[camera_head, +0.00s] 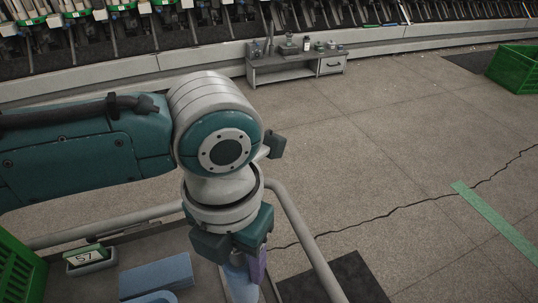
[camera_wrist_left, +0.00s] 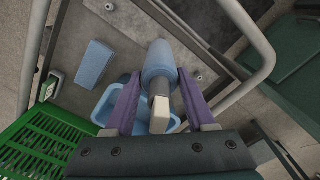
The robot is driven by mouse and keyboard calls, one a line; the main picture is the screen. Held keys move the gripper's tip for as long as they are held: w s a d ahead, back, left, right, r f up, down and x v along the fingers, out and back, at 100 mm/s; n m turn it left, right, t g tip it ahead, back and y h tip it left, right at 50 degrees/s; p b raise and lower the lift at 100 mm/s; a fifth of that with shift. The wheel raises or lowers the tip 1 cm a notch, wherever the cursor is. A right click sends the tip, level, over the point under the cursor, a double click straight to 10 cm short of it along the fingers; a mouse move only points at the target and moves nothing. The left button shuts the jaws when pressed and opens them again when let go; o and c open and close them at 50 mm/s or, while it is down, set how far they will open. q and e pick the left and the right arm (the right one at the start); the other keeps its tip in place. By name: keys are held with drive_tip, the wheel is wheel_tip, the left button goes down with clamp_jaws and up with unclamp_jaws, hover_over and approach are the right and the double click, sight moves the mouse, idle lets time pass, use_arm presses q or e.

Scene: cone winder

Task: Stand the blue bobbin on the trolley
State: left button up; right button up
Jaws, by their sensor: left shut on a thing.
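My left gripper (camera_head: 252,262) has purple fingers and points down over the trolley (camera_head: 205,272), a grey deck with a pale tubular rail. It is shut on the blue bobbin (camera_head: 239,284). In the left wrist view the bobbin (camera_wrist_left: 158,63) shows its blue wound body beyond the fingertips (camera_wrist_left: 157,92), with a grey tube and a pale end between the fingers. The bobbin is over the trolley deck (camera_wrist_left: 122,32); I cannot tell whether its far end touches it. My right gripper is not in view.
On the trolley's left are a blue block (camera_head: 157,276), a light blue tray (camera_wrist_left: 107,103), a green crate (camera_head: 18,272) and a small box marked 57 (camera_head: 88,257). A low bench (camera_head: 297,66) stands at the winder's foot. Open floor (camera_head: 400,150) lies to the right.

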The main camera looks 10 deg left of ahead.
use_arm(q)
drive_tip(key=shift+f+b, duration=0.85)
drive_tip(key=shift+f, duration=0.65)
idle(1.9)
idle(0.6)
drive_tip(key=o, duration=1.3)
drive_tip(key=shift+c, duration=0.2)
drive_tip(key=shift+o, duration=0.2)
drive_tip(key=shift+o, duration=0.6)
drive_tip(key=shift+r, duration=0.1)
wheel_tip(320, 180, up, 8)
drive_tip(key=p, duration=0.8)
